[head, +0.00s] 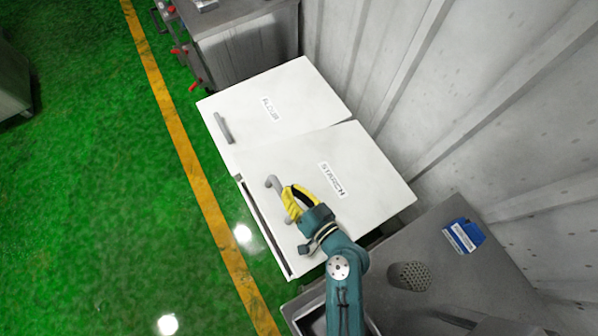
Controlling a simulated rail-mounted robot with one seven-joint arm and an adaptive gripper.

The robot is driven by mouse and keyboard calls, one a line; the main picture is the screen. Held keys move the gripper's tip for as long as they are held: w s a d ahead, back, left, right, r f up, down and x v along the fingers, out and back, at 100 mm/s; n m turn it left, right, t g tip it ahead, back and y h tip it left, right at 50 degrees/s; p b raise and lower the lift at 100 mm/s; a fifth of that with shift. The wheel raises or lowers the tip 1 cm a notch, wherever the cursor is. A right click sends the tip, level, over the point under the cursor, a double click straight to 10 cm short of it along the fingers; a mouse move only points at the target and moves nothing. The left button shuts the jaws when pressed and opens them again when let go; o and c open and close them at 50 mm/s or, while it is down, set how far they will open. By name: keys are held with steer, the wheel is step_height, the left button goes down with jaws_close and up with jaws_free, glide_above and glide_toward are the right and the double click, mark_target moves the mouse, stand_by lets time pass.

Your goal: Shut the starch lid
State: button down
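The white starch lid (358,175), labelled STARCH, covers the nearer bin. A dark gap shows along its left front edge, so it looks slightly raised there. Its grey handle (272,182) is near that edge and partly hidden by my gripper.
The white flour lid (290,105) lies flat beside the starch lid, with its own handle (224,128). A grey worktop (480,290) with a blue box (463,236) stands at lower right. A corrugated wall (470,100) is behind. Green floor (100,190) is clear at left.

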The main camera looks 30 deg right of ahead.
steer(key=s+d+r, duration=0.4)
steer(key=s+r, duration=0.1)
steer(key=s, duration=0.4)
steer(key=shift+s+r, duration=0.2)
steer(key=shift+d+r+p, duration=0.1)
steer(key=shift+d+p, duration=0.05)
steer(key=shift+p, duration=0.2)
